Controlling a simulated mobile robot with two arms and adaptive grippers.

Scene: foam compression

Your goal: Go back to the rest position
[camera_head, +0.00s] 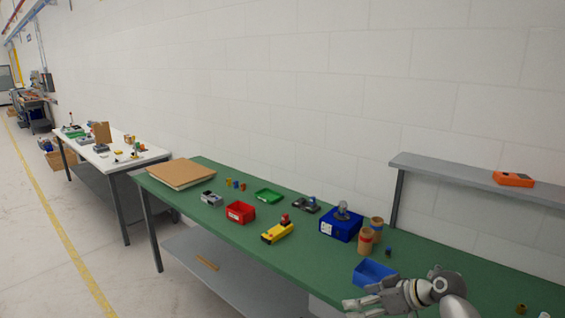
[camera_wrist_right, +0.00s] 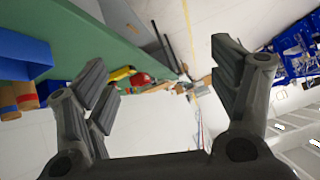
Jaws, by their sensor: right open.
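My right gripper (camera_head: 362,297) is at the bottom right of the head view, close to the front edge of the green table (camera_head: 200,180) and just in front of the open blue bin (camera_head: 373,271). In the right wrist view my right gripper (camera_wrist_right: 160,75) has its fingers spread wide with nothing between them. The blue bin (camera_wrist_right: 24,55) shows there at the left, apart from the fingers. My left gripper is not in view.
The green table holds a blue box with a grey device (camera_head: 341,225), brown cylinders (camera_head: 366,240), a yellow tool (camera_head: 277,233), a red bin (camera_head: 240,212), a green tray (camera_head: 268,196) and flat cardboard (camera_head: 181,173). A grey shelf (camera_head: 440,172) carries an orange device (camera_head: 513,179).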

